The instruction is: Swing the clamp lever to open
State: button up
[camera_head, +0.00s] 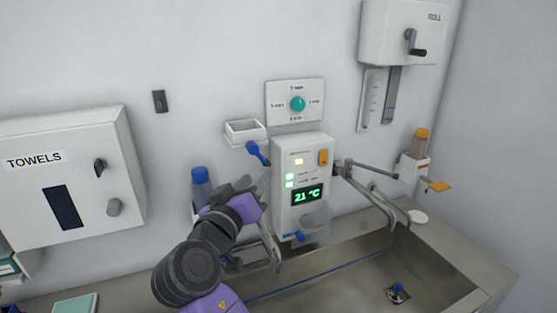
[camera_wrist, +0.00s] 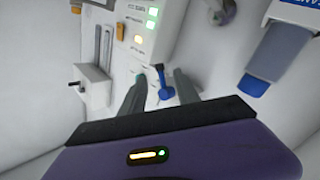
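A blue lever (camera_head: 257,152), which I take for the clamp lever, sticks out at the upper left side of a white wall unit (camera_head: 283,180) with a 21 °C display. It angles up and to the left. My gripper (camera_head: 249,184) is just below and left of it. In the wrist view the blue lever (camera_wrist: 163,82) shows in the gap between the two grey fingers of my gripper (camera_wrist: 160,80). The fingers are apart. I cannot tell whether either one touches the lever. The lever's pivot is not clearly visible in the head view.
A blue-capped bottle (camera_head: 201,187) stands behind my gripper on the left. A small white open box (camera_head: 244,131) is on the wall above the lever. A knob panel (camera_head: 294,101) is higher up. The sink (camera_head: 350,275) lies below right. A towel dispenser (camera_head: 66,180) is far left.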

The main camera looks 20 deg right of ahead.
aim_at(266, 164)
jog(key=shift+p+x, duration=1.35)
jog(key=shift+x, duration=2.6)
grip_shut()
